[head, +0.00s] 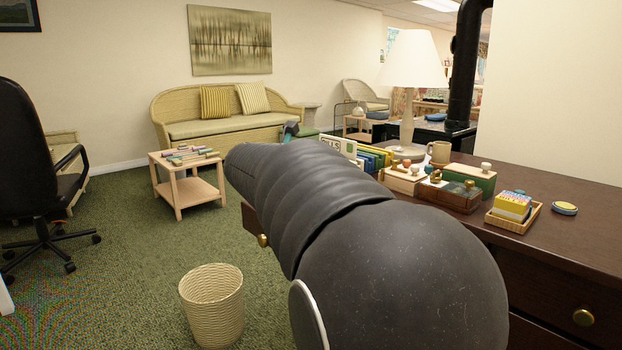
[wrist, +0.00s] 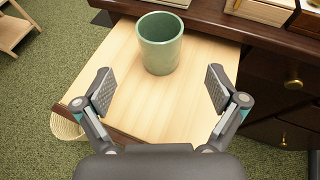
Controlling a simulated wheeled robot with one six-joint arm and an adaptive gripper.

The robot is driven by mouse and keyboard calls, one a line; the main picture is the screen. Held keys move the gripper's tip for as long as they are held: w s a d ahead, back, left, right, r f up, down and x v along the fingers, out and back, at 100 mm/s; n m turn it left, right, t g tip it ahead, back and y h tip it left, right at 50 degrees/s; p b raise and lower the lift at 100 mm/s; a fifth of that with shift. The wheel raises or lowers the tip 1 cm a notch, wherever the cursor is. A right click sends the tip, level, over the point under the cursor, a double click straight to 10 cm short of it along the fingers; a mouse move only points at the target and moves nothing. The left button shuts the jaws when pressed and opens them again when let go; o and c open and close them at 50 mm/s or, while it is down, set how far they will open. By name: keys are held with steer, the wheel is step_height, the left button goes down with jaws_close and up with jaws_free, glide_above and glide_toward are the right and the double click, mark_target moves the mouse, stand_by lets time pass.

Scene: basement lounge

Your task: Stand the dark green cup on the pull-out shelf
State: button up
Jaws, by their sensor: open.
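The green cup (wrist: 160,43) stands upright on the pull-out shelf (wrist: 133,118), near its back edge by the dark cabinet. The shelf is a bare, light wood board sticking out from the cabinet. My gripper (wrist: 158,89) is open and empty, its two fingers apart over the shelf. The cup is ahead of the fingertips, roughly centred between them and not touched by either.
A dark cabinet (head: 560,205) holds a lamp (head: 412,70), a beige mug (head: 439,152), boxes and a yellow card pack (head: 512,206). A wicker wastebasket (head: 212,308) stands on the carpet left of my arm. A small table (head: 186,187) stands further off. Green carpet between is clear.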

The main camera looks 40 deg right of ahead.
steer(key=s+a+f+m+y, duration=0.6)
steer(key=s+a+f+m, duration=0.3)
steer(key=s+a+m, duration=0.2)
steer(key=s+a+f+m+y, duration=0.6)
steer(key=s+a+f+m, duration=0.3)
steer(key=a, duration=0.8)
steer(key=s+m, duration=0.3)
steer(key=s, duration=0.2)
steer(key=shift+s+a+f+g, duration=0.3)
steer(key=shift+s+a+f, duration=0.05)
steer(key=shift+a, duration=0.05)
